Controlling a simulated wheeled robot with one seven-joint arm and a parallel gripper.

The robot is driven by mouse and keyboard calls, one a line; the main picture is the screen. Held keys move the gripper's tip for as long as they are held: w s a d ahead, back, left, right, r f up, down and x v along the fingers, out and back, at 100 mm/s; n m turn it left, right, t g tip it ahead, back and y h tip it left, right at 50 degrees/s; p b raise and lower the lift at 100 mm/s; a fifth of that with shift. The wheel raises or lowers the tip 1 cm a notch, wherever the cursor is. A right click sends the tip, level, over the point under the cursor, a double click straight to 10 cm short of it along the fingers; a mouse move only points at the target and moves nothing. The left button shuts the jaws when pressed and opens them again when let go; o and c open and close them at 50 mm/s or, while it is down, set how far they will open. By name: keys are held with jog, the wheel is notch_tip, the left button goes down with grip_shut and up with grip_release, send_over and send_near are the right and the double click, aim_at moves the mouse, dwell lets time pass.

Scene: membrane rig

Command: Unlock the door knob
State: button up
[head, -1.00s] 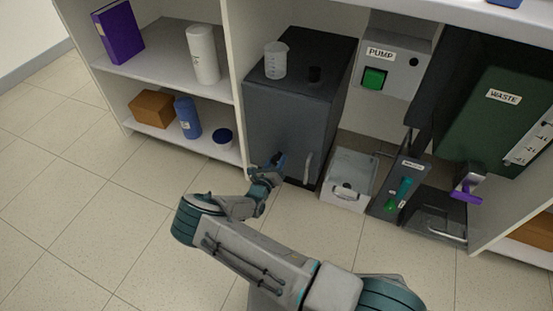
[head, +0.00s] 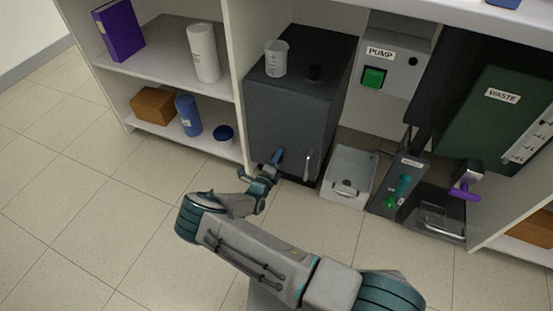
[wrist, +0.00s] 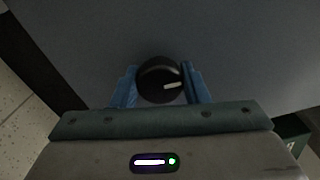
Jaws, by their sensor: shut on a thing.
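A round black door knob (wrist: 157,84) with a white pointer line sits on the dark grey door. The line points to the right and is nearly level in the wrist view. My gripper (wrist: 160,86) has one blue finger on each side of the knob and is shut on it. In the head view my gripper (head: 274,160) is at the lower part of the dark grey cabinet's door (head: 284,130), left of a vertical light handle (head: 307,165). The knob is hidden there behind the gripper. The door looks closed.
A grey bin (head: 347,178) stands right of the cabinet, beside a panel with a green knob (head: 401,188). A beaker (head: 276,60) stands on the cabinet. Shelves with a blue bottle (head: 188,115) are on the left. The floor in front is clear.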

jog(key=shift+n, duration=0.4)
jog(key=o, duration=1)
jog(key=p+v, duration=0.4)
jog(key=v, duration=0.9)
jog(key=shift+s+a, duration=0.1)
jog(key=shift+s, duration=0.3)
